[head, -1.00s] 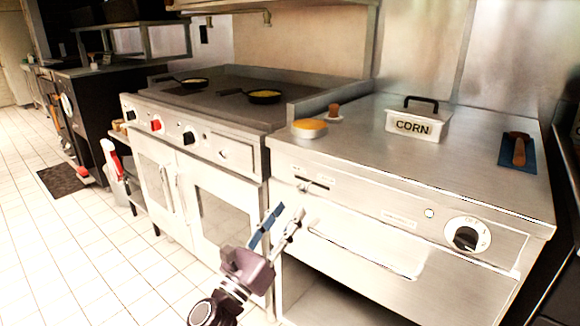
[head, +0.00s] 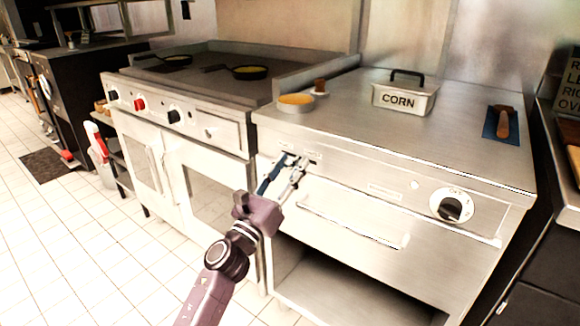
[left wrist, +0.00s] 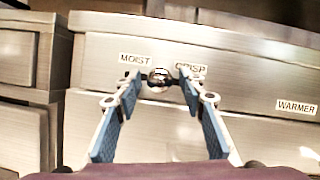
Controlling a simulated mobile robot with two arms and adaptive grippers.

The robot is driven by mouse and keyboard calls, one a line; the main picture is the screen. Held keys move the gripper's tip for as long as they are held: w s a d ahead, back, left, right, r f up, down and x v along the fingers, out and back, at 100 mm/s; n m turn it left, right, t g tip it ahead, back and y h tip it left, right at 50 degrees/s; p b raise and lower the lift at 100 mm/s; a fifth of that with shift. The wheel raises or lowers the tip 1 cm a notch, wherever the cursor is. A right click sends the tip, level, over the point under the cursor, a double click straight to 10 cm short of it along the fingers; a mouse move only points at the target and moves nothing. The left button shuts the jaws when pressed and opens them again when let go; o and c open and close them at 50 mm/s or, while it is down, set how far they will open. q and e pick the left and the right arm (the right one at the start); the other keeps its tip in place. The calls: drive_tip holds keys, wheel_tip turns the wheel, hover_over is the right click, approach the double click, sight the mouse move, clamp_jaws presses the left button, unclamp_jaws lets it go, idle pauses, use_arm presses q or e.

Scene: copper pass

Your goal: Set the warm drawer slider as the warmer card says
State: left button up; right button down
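The warm drawer slider (left wrist: 160,76) is a small shiny round knob in a dark slot, between the labels MOIST (left wrist: 135,59) and CRISP (left wrist: 191,68) in the left wrist view. My left gripper (head: 291,159) is at the slider panel on the counter's front, above the warm drawer (head: 350,222). Its blue-padded fingers (left wrist: 160,80) are apart, one on each side of the knob, with a gap showing. In the head view the fingers hide the knob. The warmer drawer's label WARMER (left wrist: 297,107) shows at the right. My right gripper is out of view.
A dial (head: 451,207) is on the front panel at the right. A CORN container (head: 404,97), a yellow-topped tin (head: 296,103) and a brown-handled tool (head: 503,124) are on the counter. A partly cut-off sign (head: 569,88) stands at the right edge.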

sight(314, 160)
use_arm(q)
clamp_jaws()
drive_tip(key=shift+d, duration=0.1)
drive_tip(key=s+d, duration=0.2)
drive_tip(key=d, duration=0.1)
drive_tip(key=shift+s+d, duration=0.25)
drive_tip(key=shift+s, duration=0.05)
drive_tip(key=shift+c, duration=2.1)
unclamp_jaws()
drive_tip(key=o, duration=0.4)
